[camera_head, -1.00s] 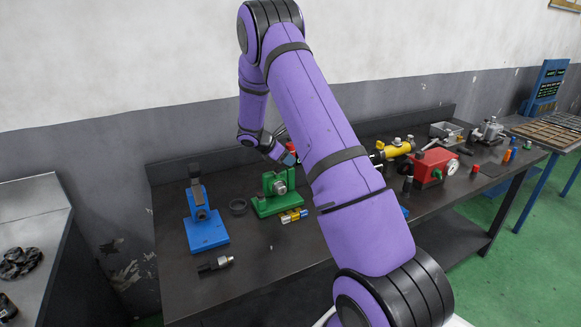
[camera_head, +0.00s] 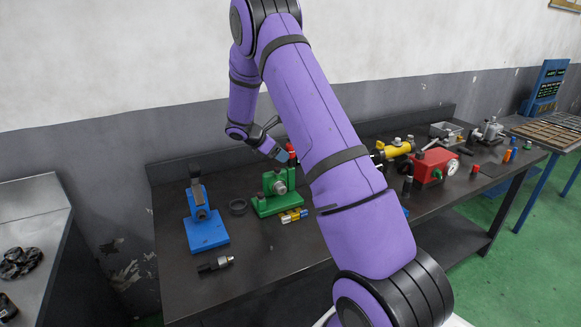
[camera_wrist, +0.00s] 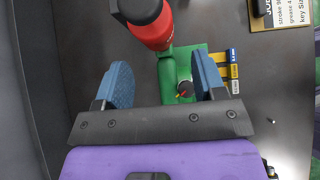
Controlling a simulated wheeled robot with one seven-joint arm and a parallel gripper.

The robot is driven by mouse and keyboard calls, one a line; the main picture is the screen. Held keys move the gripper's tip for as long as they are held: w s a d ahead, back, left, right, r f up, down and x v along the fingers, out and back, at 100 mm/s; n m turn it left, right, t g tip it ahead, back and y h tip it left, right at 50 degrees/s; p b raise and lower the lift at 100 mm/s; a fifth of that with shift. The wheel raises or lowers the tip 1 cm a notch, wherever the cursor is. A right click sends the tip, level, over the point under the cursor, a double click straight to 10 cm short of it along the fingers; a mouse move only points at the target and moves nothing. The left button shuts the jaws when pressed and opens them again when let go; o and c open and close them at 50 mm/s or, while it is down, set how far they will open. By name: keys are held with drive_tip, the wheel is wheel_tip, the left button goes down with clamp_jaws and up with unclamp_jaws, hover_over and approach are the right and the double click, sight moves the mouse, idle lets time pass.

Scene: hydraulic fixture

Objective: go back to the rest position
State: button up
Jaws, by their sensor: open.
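My gripper (camera_wrist: 163,85) is open in the wrist view, with its two blue fingers apart and nothing held between them. The green fixture (camera_wrist: 212,68) lies below and beyond the fingers, with a red cylindrical part (camera_wrist: 152,28) rising at its top. In the head view my gripper (camera_head: 283,156) is above and behind the green fixture (camera_head: 266,206), partly hidden by my purple arm. The red part (camera_head: 291,149) shows beside the fingertips. I cannot tell from this view whether they touch.
A blue fixture (camera_head: 206,231) and a dark fitting (camera_head: 215,264) are on the left of the bench (camera_head: 185,283). A red box with a gauge (camera_head: 432,167) and a yellow cylinder (camera_head: 393,149) stand to the right. The wall (camera_head: 110,150) is close behind.

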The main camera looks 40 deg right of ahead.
drive_tip(key=v, duration=0.6)
drive_tip(key=s+a+r+m+t+y, duration=0.2)
drive_tip(key=s+a+r+m, duration=0.2)
drive_tip(key=s+a+r, duration=0.4)
drive_tip(key=s+a+r+m+t+y, duration=0.15)
drive_tip(key=s+a+r+m, duration=0.3)
drive_tip(key=s+r, duration=0.5)
drive_tip(key=s+a+r+m+t+y, duration=0.2)
drive_tip(key=s+a, duration=0.4)
drive_tip(key=s, duration=0.4)
drive_tip(key=s+a+r+m+t+y, duration=0.2)
drive_tip(key=s+a, duration=0.4)
drive_tip(key=s, duration=0.5)
drive_tip(key=shift+a+m+y, duration=0.35)
drive_tip(key=shift+m+y, duration=0.4)
drive_tip(key=shift+m, duration=0.4)
drive_tip(key=shift+r, duration=0.1)
